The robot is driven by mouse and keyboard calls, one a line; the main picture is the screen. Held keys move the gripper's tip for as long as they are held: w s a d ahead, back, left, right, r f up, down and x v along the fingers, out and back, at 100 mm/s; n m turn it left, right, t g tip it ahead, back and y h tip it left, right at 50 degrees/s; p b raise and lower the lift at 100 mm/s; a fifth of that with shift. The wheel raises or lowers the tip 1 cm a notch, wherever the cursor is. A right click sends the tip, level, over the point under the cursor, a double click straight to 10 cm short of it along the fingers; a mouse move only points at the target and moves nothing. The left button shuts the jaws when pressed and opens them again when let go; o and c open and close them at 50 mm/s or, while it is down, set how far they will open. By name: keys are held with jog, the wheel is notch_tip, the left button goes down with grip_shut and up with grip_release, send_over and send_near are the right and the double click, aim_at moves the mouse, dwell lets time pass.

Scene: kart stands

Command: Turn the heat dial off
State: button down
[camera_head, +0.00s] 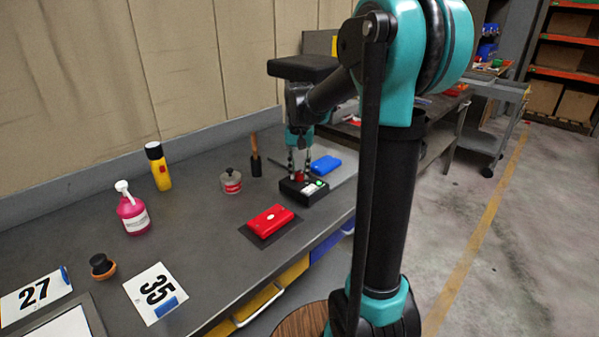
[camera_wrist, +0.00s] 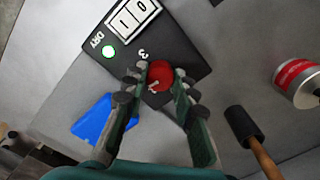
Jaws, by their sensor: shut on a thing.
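The heat dial (camera_wrist: 160,76) is a red round knob on a black control box (camera_wrist: 176,42). In the head view the black box (camera_head: 318,193) sits on the workbench with the red dial partly hidden under the gripper. My gripper (camera_wrist: 160,84) points down at the dial, with one finger on each side of it, and is shut on it. The gripper also shows in the head view (camera_head: 299,174).
A blue block (camera_wrist: 104,118) lies beside the box. A tin (camera_wrist: 299,82) and a wooden-handled tool (camera_wrist: 250,138) stand nearby. A red case (camera_head: 270,220) lies on a dark mat in front. A pink bottle (camera_head: 133,212) and yellow bottle (camera_head: 158,167) stand further left.

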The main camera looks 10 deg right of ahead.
jog(key=n, duration=0.5)
jog(key=shift+n, duration=0.3)
jog(key=n, duration=1.4)
dwell(0.4)
jog(key=c, duration=1.2)
grip_release()
